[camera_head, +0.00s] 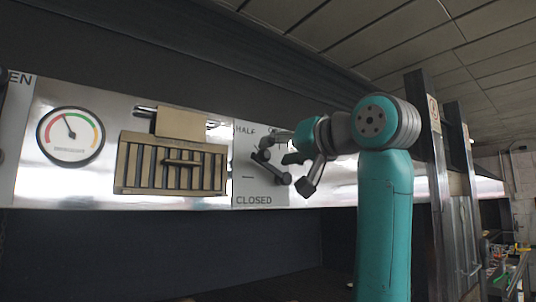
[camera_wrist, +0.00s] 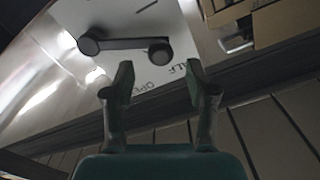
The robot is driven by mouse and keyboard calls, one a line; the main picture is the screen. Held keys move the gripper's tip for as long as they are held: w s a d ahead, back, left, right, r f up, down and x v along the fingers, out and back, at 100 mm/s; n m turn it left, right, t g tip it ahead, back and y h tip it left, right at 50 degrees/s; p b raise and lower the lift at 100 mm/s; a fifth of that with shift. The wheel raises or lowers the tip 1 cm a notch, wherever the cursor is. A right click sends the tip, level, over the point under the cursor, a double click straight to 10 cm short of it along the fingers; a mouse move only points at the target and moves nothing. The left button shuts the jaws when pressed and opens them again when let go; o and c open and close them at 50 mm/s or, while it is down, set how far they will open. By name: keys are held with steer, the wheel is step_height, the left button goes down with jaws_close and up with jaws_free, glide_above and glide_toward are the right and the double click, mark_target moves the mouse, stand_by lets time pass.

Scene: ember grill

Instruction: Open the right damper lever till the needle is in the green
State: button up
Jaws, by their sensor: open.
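The right damper lever (camera_head: 274,167) is a dark bar with round ends on a pale plate marked HALF and CLOSED. It slants down to the right in the head view. In the wrist view the lever (camera_wrist: 125,44) lies across the plate beyond my fingertips, near the letters HALF and OPEN. My gripper (camera_head: 272,148) is open in front of the plate, close to the lever's upper end; contact cannot be told. In the wrist view the gap between the fingers (camera_wrist: 156,82) is empty. The round gauge (camera_head: 70,136) has its needle pointing up and slightly left, outside the green arc on the right.
A slatted vent (camera_head: 171,163) with a handle sits between gauge and lever plate. A tan block (camera_head: 181,123) is above it. Another plate edge with letters EN (camera_head: 20,78) is at the far left. Dark metal posts (camera_head: 428,150) stand to the right of my arm.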

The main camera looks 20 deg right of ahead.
steer(key=v, duration=0.7)
steer(key=shift+w, duration=0.15)
